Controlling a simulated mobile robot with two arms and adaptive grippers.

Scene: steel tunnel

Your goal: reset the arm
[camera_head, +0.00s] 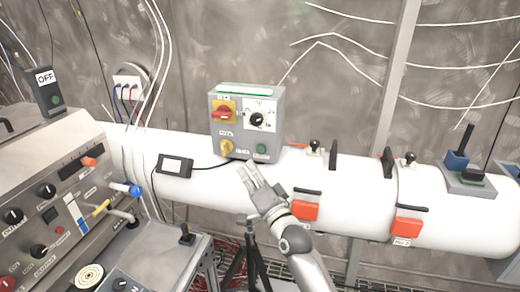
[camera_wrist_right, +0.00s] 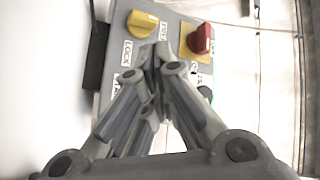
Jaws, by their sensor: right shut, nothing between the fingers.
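My right gripper (camera_head: 257,175) is shut and empty. In the head view it is just below the grey control box (camera_head: 233,148), with its fingers pointing up toward it. The box carries a red switch on a yellow plate (camera_head: 224,110), a black dial (camera_head: 257,119), a yellow knob (camera_head: 226,147) and a green button (camera_head: 262,148). In the right wrist view the shut fingertips (camera_wrist_right: 155,58) appear in front of the box face, between the yellow knob (camera_wrist_right: 143,23) and the red switch (camera_wrist_right: 200,39). I cannot tell whether they touch it. My left gripper is out of view.
A large white pipe (camera_head: 356,180) runs behind the arm, with red-handled clamps (camera_head: 304,208) to the right. A control console (camera_head: 50,200) with knobs fills the left. A small grey panel with a joystick (camera_head: 186,235) stands front left. White cables hang along the metal wall.

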